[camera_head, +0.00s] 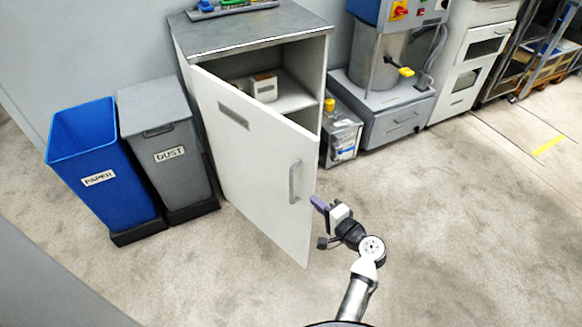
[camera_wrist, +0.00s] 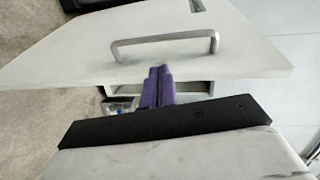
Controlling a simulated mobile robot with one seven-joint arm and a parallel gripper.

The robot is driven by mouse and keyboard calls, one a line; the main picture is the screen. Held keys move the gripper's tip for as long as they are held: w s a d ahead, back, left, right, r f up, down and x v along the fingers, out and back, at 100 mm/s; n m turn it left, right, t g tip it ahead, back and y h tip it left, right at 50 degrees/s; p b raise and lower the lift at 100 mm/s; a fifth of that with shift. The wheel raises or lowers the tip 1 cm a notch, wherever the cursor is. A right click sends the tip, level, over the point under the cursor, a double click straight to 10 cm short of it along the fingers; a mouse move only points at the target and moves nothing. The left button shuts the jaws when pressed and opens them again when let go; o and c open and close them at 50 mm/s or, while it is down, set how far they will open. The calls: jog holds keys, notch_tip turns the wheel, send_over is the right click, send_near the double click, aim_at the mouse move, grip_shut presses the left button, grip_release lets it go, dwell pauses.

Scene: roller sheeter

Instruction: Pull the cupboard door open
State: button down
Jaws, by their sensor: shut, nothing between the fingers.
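The white cupboard door (camera_head: 250,155) stands partly open, hinged on its left, and a shelf inside the cupboard (camera_head: 290,95) shows behind it. A grey bar handle (camera_head: 294,182) is on the door near its free edge; it also shows in the wrist view (camera_wrist: 165,42). My gripper (camera_head: 316,204) has purple fingers and is just right of the door's free edge, a little below the handle. In the wrist view the fingers (camera_wrist: 158,85) are together with nothing between them, by the door's edge and apart from the handle. Whether they touch the door edge, I cannot tell.
A blue paper bin (camera_head: 100,165) and a grey dust bin (camera_head: 165,145) stand left of the cupboard. A metal box (camera_head: 341,135) and a machine (camera_head: 390,110) stand to its right. The floor (camera_head: 460,230) in front is clear.

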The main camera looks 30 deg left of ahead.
aim_at(301, 179)
jog(key=w+a+r+p, duration=0.1)
jog(key=a, duration=0.1)
jog(key=w+a+r+y+p, duration=0.1)
jog(key=a, duration=0.2)
jog(key=w+a+r+y+p, duration=0.1)
jog(key=w+a, duration=0.1)
jog(key=shift+a, duration=0.2)
dwell(0.4)
